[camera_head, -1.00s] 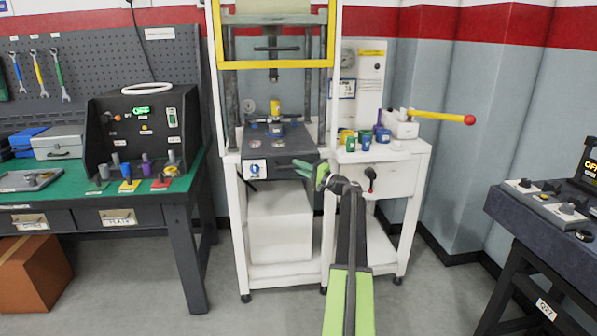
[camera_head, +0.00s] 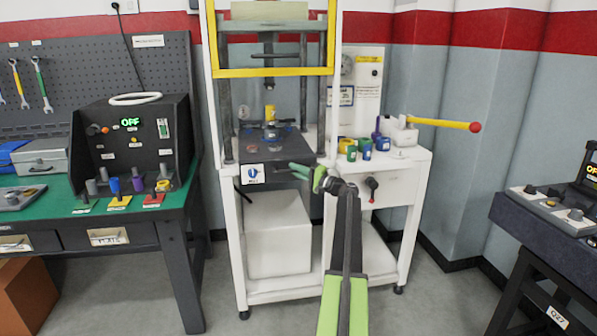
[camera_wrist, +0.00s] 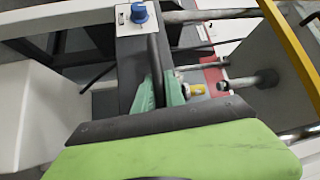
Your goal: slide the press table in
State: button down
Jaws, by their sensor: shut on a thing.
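The press table (camera_head: 285,151) is a dark slab between the posts of the white press. Small parts stand on it. Its front face has a white plate with a blue knob (camera_head: 254,174); the knob also shows in the wrist view (camera_wrist: 139,12). My gripper (camera_head: 298,170) is at the right part of the table's front. In the wrist view its green fingers (camera_wrist: 161,92) are shut around a dark bar (camera_wrist: 154,62) along the table's front. The arm and fingers hide part of the front edge.
A yellow guard frame (camera_head: 275,71) hangs above the table. To the right, a side cabinet (camera_head: 400,171) carries small colored containers and a yellow lever (camera_head: 440,123). A green-topped workbench (camera_head: 75,200) stands left, a dark console table (camera_head: 530,222) right. Floor between is clear.

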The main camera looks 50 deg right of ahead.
jog(key=shift+w+a, duration=0.2)
jog(key=c, duration=1.6)
grip_release()
jog(key=shift+o, duration=1)
jog(key=shift+s+d, duration=0.1)
jog(key=shift+d, duration=0.05)
jog(key=s+d+f+b, duration=0.2)
jog(key=s, duration=1.5)
jog(key=shift+f, duration=0.2)
